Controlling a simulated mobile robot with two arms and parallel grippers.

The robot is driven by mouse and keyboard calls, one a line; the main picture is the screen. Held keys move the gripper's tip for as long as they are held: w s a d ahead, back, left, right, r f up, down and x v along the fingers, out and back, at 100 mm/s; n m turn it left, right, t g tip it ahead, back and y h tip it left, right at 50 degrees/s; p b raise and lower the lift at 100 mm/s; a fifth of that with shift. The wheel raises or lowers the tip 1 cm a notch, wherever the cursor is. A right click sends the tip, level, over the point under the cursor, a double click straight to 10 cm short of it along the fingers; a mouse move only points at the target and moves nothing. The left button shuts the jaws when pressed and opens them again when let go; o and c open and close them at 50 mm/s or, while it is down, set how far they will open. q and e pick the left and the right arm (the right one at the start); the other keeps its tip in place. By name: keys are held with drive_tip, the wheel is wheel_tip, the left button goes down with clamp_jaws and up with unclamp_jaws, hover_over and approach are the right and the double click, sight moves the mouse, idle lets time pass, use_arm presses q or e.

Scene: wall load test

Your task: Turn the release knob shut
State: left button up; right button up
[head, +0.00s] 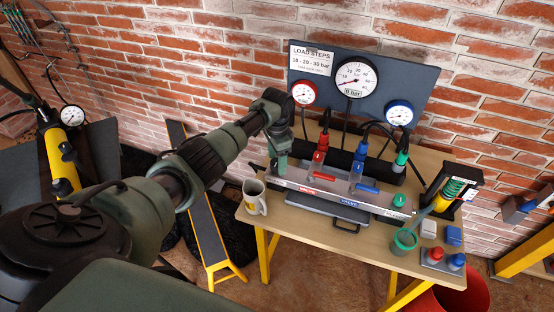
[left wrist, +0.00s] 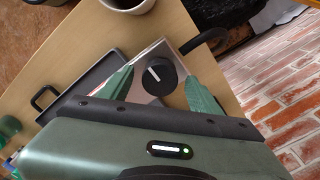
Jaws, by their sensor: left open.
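The release knob (left wrist: 160,76) is black with a white pointer line, on the end of a silver manifold. In the left wrist view the line points up and to the left. My left gripper (left wrist: 157,64) is open, with its green fingers on either side of the knob; I cannot tell whether they touch it. In the head view my left gripper (head: 281,168) is at the left end of the manifold (head: 340,188) and mostly hides the knob. My right gripper is not in view.
A mug (head: 254,198) stands left of the manifold, and a grey tray (head: 328,207) lies in front. A large gauge (head: 354,77) reads 0 bar on the back panel.

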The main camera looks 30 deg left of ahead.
use_arm(q)
wheel_tip(320, 180, up, 8)
drive_tip(key=shift+f+b, duration=0.1)
drive_tip(key=shift+b, duration=0.45)
idle(0.3)
